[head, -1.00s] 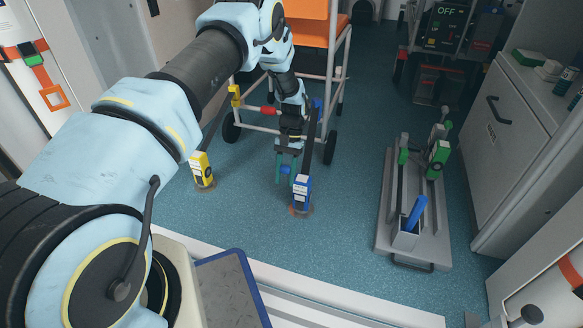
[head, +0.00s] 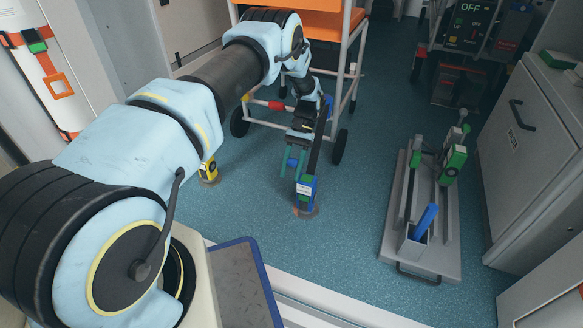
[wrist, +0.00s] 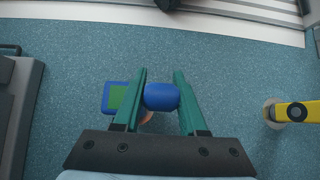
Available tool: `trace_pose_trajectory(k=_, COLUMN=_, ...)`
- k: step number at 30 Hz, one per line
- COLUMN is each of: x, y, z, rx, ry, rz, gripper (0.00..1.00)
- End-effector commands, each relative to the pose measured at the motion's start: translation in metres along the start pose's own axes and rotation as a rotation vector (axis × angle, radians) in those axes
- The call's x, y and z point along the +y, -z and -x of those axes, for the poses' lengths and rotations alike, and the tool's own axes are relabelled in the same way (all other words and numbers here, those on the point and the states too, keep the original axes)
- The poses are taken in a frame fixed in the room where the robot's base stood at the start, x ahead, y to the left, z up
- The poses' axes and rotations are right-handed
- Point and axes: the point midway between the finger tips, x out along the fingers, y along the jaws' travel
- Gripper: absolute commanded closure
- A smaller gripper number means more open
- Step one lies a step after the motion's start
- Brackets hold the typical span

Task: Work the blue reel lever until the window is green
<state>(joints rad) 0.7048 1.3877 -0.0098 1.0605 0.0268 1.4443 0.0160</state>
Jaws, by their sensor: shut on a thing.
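The blue reel (head: 306,193) stands on the floor at the foot of a dark strap, with a white label on it. A green window shows on the blue reel body (wrist: 108,97) in the wrist view, and a green patch shows on it in the head view. My gripper (head: 292,163) is low beside the reel, on its left. In the wrist view my gripper (wrist: 160,78) has its teal fingers on either side of the rounded blue lever (wrist: 161,97), shut on it. The lever's joint to the reel is hidden by a finger.
A yellow reel (head: 209,170) stands to the left and also shows in the wrist view (wrist: 295,112). An orange wheeled chair (head: 330,25) stands behind. A grey plate (head: 452,250) with green parts and a blue handle lies right. Floor between is clear.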

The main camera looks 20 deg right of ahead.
Motion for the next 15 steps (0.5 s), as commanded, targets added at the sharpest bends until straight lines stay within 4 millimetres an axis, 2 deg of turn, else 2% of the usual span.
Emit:
trace_pose_trajectory(k=2, x=0.0007, y=0.0004, z=-0.0052, rx=-0.007, ry=0.000, rz=-0.001, gripper=1.00)
trace_pose_trajectory(k=3, x=0.0008, y=0.0005, z=-0.0051, rx=-0.007, ry=0.000, rz=-0.001, gripper=0.54)
trace_pose_trajectory(k=10, x=0.0008, y=0.0005, z=-0.0028, rx=-0.002, ry=0.000, rz=-0.001, gripper=0.28)
trace_pose_trajectory(k=15, x=0.0007, y=0.0005, z=-0.0019, rx=-0.001, ry=0.000, rz=-0.001, gripper=0.28)
